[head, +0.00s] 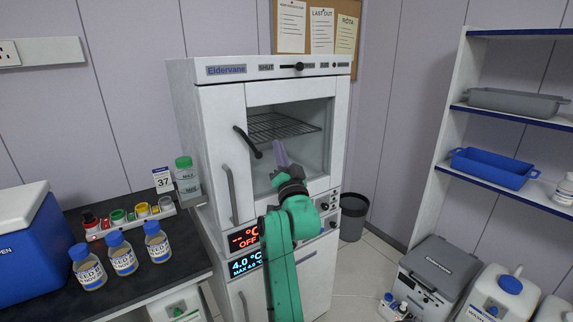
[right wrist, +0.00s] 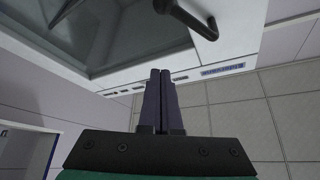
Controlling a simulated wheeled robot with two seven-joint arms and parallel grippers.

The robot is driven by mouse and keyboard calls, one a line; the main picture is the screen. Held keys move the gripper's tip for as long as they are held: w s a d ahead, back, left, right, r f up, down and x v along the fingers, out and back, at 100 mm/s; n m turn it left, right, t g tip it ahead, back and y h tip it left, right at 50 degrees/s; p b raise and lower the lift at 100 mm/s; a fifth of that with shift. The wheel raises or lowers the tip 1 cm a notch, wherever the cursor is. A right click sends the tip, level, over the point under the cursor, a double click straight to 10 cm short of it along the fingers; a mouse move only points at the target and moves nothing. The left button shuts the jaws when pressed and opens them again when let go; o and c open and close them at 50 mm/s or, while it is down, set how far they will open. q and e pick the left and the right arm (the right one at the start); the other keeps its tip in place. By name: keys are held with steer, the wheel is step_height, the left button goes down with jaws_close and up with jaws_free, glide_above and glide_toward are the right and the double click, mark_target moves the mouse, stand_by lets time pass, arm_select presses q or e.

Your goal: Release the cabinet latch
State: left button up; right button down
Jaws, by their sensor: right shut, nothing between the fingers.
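The white cabinet (head: 222,105) stands in the middle of the head view, with a window in its upper door. A black lever (head: 247,142) slants down to the right across the left side of that door. It shows large at the top of the right wrist view (right wrist: 190,15). I cannot tell whether it is the latch. My right gripper (head: 279,150) is in front of the window, right of the lever's lower end. In the right wrist view its fingers (right wrist: 161,78) are together and empty, apart from the lever in the picture. My left gripper is not in view.
A top strip carries a black slider knob (head: 299,66). A grey bar handle (head: 231,194) is below the lever. Left, a dark bench (head: 175,268) holds several bottles and a blue cool box (head: 30,255). A bin (head: 353,215) and shelves (head: 452,135) stand right.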

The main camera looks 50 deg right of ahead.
steer(key=w+a+f+n+g+y+b, duration=0.15)
steer(key=a+f+n+g+y, duration=0.25)
steer(key=a+f+n+y, duration=0.9)
steer(key=s+a+f+g, duration=0.3)
steer(key=a+f, duration=0.3)
steer(key=f, duration=0.4)
steer(key=s+a+f+g, duration=0.3)
steer(key=s+a+f, duration=0.15)
steer(key=f, duration=0.55)
steer(key=s+a+f+n+g, duration=0.4)
steer(key=s+a+f+g, duration=0.2)
steer(key=s+f, duration=0.35)
step_height(320, 180, down, 20)
steer(key=s, duration=0.3)
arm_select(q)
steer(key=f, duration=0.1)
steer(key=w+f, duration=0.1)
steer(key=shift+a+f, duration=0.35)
arm_select(e)
steer(key=s+d+f+g, duration=0.1)
steer(key=s+d+f, duration=0.2)
steer(key=s+f, duration=1.2)
steer(key=shift+s+g+y, duration=0.3)
steer(key=shift+s+g, duration=0.1)
steer(key=shift+s, duration=0.4)
